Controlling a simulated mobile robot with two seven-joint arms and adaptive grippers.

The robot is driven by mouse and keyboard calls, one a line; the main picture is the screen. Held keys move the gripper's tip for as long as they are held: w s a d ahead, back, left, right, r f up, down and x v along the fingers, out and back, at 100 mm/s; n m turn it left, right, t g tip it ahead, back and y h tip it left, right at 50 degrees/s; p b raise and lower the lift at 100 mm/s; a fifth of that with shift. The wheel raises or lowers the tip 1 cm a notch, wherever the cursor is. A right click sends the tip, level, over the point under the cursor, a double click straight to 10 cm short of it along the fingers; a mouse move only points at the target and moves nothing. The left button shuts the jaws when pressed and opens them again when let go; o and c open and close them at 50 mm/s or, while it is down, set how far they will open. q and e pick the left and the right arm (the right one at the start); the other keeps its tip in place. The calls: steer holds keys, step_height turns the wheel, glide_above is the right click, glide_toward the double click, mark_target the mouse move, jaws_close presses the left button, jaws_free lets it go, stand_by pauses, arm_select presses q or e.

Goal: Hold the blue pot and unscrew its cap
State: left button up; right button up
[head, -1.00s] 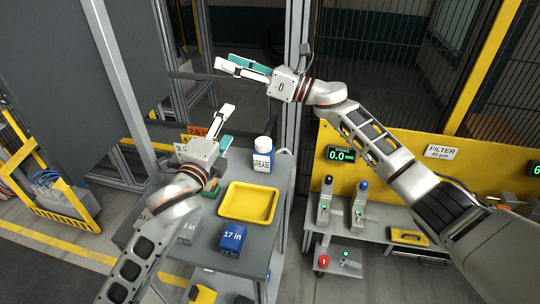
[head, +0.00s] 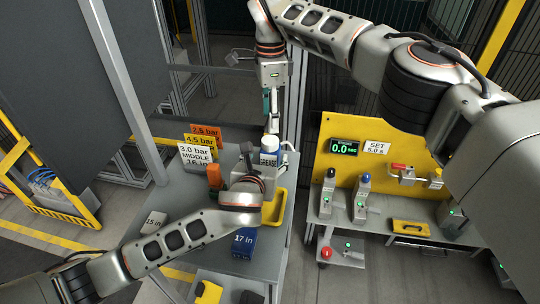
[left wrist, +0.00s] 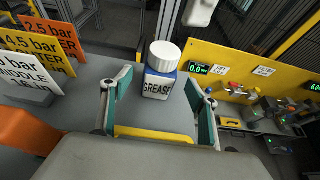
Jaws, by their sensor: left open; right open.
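The blue pot (head: 269,157), labelled GREASE, stands upright on the grey table with its white cap (head: 271,140) on. In the left wrist view the pot (left wrist: 158,86) and cap (left wrist: 163,56) show just beyond the gap between my left fingertips. My left gripper (left wrist: 158,80) is open, low and level, facing the pot from the near side. In the head view its fingers are largely hidden by its own wrist. My right gripper (head: 270,119) is open, pointing down above the cap; part of it also shows at the top of the left wrist view (left wrist: 200,12).
A yellow tray (head: 275,215) lies in front of the pot, partly behind my left arm. Pressure cards (head: 196,153) and an orange block (head: 214,176) stand to the left. A blue 17 in block (head: 243,240) is nearer. A yellow-backed bench (head: 390,150) stands right.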

arm_select(q)
steer(key=shift+x, duration=2.95)
